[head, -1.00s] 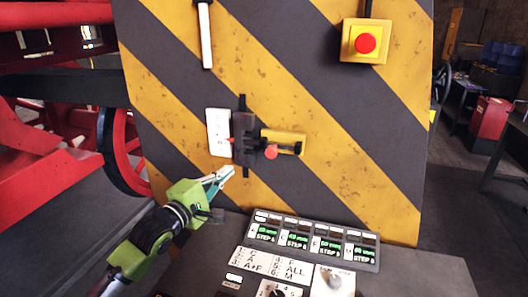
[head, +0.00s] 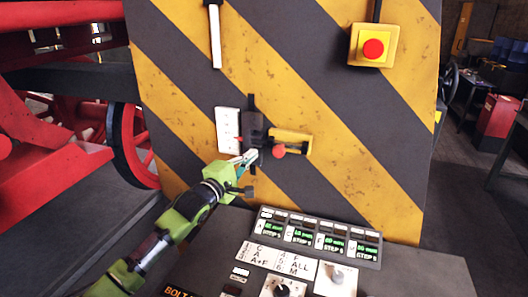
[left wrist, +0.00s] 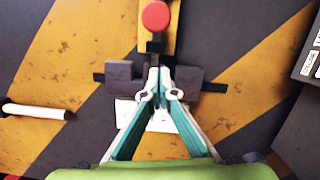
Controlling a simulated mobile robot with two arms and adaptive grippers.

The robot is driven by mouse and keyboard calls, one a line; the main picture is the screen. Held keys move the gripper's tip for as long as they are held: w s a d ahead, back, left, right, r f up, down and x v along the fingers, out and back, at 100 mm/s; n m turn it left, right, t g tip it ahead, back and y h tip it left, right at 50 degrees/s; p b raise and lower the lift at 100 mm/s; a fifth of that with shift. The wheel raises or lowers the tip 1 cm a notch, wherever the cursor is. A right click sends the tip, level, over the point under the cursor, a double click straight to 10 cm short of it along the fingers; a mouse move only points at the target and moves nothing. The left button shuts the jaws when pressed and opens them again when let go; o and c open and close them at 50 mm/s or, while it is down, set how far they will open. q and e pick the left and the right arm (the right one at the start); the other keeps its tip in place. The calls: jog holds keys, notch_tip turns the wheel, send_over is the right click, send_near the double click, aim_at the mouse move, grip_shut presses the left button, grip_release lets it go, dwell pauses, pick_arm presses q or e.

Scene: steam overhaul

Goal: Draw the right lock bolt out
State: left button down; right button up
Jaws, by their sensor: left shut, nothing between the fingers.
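A yellow bracket (head: 297,135) with a round red knob (head: 279,152) sits on the striped panel, right of a dark latch block (head: 256,125) on a dark vertical bar. In the left wrist view the red knob (left wrist: 155,15) is at the top, on a short dark rod. Which part is the right lock bolt is not clear. My left gripper (head: 252,157) is shut and empty, its tips in front of the dark block and just left of the knob. In the left wrist view its tips (left wrist: 161,88) overlap the gap between the dark pieces. My right gripper is out of view.
A white plate (head: 228,130) is left of the block. A white-gripped lever (head: 215,36) hangs above, and a red stop button (head: 373,49) is at upper right. A console with displays (head: 315,240) and knobs juts out below. Red wheels stand at left.

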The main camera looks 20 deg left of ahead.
aim_at(278, 155)
pick_arm(q)
jog(key=d, duration=0.1)
jog(key=d+p, duration=0.2)
jog(key=d, duration=0.1)
jog(key=shift+w+d+r, duration=0.1)
jog(key=shift+w+r, duration=0.2)
jog(key=shift+w, duration=0.1)
jog(key=shift+s+d, duration=0.1)
jog(key=shift+d, duration=1.7)
jog(key=shift+a, duration=0.1)
